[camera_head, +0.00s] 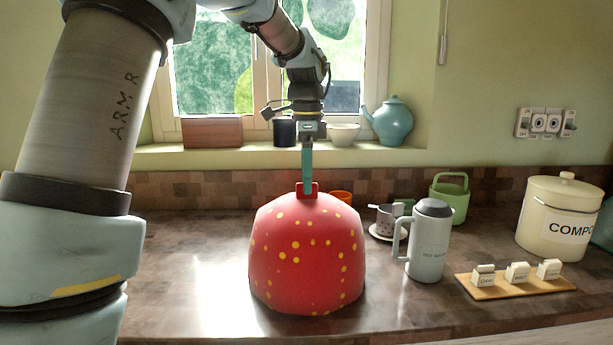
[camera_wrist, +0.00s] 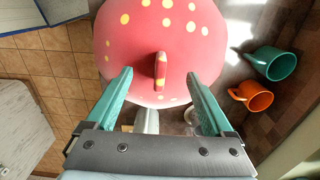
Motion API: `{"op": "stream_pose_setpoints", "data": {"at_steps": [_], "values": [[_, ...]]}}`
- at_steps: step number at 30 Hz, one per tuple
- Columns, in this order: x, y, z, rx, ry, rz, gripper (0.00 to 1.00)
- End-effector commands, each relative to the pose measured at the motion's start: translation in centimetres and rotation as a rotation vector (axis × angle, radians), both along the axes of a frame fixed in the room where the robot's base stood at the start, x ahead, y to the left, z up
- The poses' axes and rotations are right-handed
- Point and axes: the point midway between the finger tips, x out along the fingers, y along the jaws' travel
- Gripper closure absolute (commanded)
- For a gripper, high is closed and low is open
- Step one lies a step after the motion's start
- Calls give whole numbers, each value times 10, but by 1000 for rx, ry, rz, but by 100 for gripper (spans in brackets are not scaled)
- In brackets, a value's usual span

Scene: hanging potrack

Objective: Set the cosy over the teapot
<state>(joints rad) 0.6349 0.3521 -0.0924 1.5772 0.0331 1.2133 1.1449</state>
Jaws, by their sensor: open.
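The cosy (camera_head: 306,255) is a red dome with yellow dots, standing upright on the counter. Its red top loop (camera_head: 307,188) also shows in the wrist view (camera_wrist: 160,71). My gripper (camera_head: 307,178) is above the cosy with its fingers pointing down. In the wrist view my gripper (camera_wrist: 160,76) is open, with one finger on each side of the loop and gaps between. A blue-green teapot (camera_head: 392,122) stands on the windowsill. Whether anything is under the cosy is hidden.
A grey hot-water jug (camera_head: 429,242) stands right of the cosy. Behind it are a strainer cup (camera_head: 386,219), a green container (camera_head: 450,198) and an orange mug (camera_head: 342,197). A wooden board (camera_head: 515,284) with small blocks and a compost bin (camera_head: 558,216) are farther right. The counter left of the cosy is clear.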

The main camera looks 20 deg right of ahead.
Motion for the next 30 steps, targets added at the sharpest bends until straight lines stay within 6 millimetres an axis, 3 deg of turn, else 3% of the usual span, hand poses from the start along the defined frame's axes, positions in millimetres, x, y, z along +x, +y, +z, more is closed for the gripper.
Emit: {"op": "stream_pose_setpoints", "data": {"at_steps": [30], "values": [[0,0,59,0,0,0,13]]}}
